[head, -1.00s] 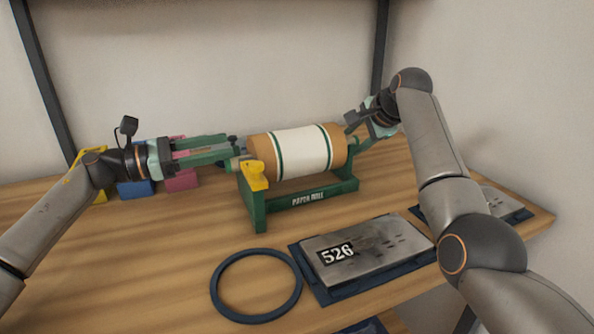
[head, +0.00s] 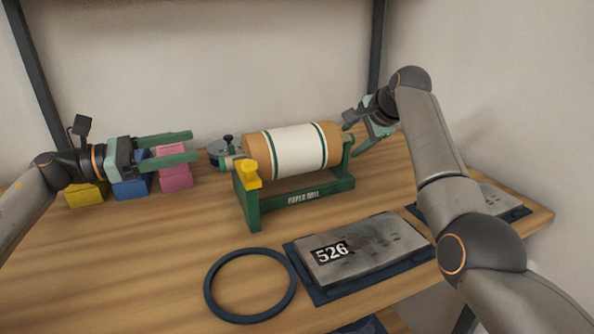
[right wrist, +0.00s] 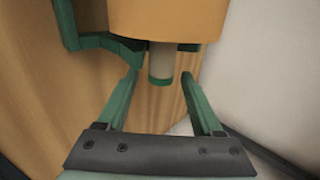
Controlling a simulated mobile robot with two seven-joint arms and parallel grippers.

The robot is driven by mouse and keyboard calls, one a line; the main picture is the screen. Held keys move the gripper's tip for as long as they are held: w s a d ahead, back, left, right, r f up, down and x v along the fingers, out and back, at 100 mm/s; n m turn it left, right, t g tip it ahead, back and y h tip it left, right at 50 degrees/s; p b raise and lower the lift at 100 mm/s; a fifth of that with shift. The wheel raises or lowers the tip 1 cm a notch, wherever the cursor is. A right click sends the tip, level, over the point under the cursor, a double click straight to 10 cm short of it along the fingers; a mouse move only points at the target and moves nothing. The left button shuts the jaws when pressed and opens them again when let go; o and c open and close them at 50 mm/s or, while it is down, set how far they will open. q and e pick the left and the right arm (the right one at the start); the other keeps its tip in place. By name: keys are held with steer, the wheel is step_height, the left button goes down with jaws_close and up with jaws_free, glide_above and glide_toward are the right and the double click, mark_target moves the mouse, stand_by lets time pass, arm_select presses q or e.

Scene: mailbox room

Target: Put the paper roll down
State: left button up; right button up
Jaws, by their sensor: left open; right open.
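The paper roll (head: 298,149), orange-brown with a white band and green stripes, lies level over the green stand (head: 305,196) marked "PAPER ROLL". Its left rod end sticks out past the stand's left post, which has a yellow top. In the right wrist view the right rod end (right wrist: 160,67) shows between my open fingertips, with a gap on each side. My right gripper (right wrist: 160,76) is at the roll's right end, and its fingers are partly hidden in the head view. My left gripper (head: 192,145) is open and empty, left of the roll and apart from it.
Yellow (head: 86,195), blue (head: 132,187) and pink (head: 175,170) boxes stand below and behind my left gripper. A dark round object (head: 226,149) is behind the roll's left end. A blue ring (head: 209,290) and a metal plate numbered 526 (head: 375,246) lie in front.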

steer(key=shift+s, duration=0.25)
steer(key=d+v, duration=0.1)
steer(key=v, duration=0.6)
steer(key=shift+s+d, duration=0.2)
steer(key=shift+d, duration=0.05)
stand_by(0.3)
